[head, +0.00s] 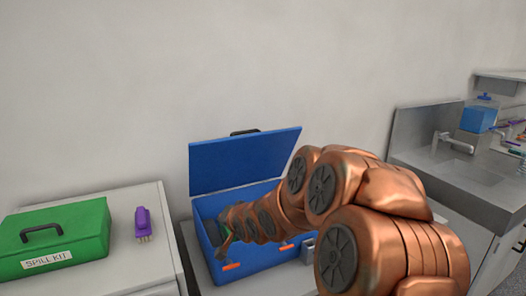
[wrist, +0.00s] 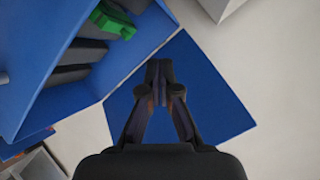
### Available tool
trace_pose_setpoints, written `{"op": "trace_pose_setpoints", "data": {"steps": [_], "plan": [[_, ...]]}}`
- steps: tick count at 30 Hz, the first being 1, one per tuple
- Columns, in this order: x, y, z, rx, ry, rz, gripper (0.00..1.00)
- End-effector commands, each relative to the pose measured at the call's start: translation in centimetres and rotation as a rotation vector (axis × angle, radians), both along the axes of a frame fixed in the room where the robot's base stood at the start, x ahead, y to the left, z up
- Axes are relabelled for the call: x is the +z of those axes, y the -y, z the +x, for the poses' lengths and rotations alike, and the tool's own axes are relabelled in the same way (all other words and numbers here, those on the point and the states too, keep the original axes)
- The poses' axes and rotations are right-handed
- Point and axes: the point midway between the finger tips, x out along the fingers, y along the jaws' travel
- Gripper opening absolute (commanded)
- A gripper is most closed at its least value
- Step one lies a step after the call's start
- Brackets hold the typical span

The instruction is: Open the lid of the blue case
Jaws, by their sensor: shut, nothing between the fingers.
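The blue case (head: 262,255) stands on a cabinet top, and its lid (head: 245,163) is raised, standing steeply up at the back with a dark handle at its top edge. My gripper (wrist: 159,70) is shut and empty, its fingertips in front of the blue lid panel (wrist: 218,95) in the wrist view. Whether the tips touch the lid I cannot tell. The case's open body (wrist: 118,75) is at left in the wrist view, with dark slabs and a green item inside. In the head view my arm reaches over the case and hides part of its interior.
A green spill kit box (head: 60,238) and a purple tool (head: 143,222) sit on the left cabinet. A sink counter (head: 455,175) with a tap and a blue container (head: 478,118) is at right. A bare wall stands behind the lid.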

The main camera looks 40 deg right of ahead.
Motion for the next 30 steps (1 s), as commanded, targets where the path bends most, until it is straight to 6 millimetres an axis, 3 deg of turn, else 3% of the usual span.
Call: {"op": "trace_pose_setpoints", "data": {"steps": [1,8,13,18,24,30], "plan": [[-0.5,1.6,0.6,-0.032,0.069,0.036,0.0],[2.2,7.5,2.0,-0.122,0.45,0.21,0.0],[4.7,11.9,0.4,-0.155,0.739,0.347,0.0],[7.0,15.2,-2.7,-0.154,0.987,0.461,0.0],[8.7,17.1,-5.4,-0.136,1.148,0.532,0.0],[9.6,17.5,-5.6,-0.125,1.183,0.546,0.0]]}}
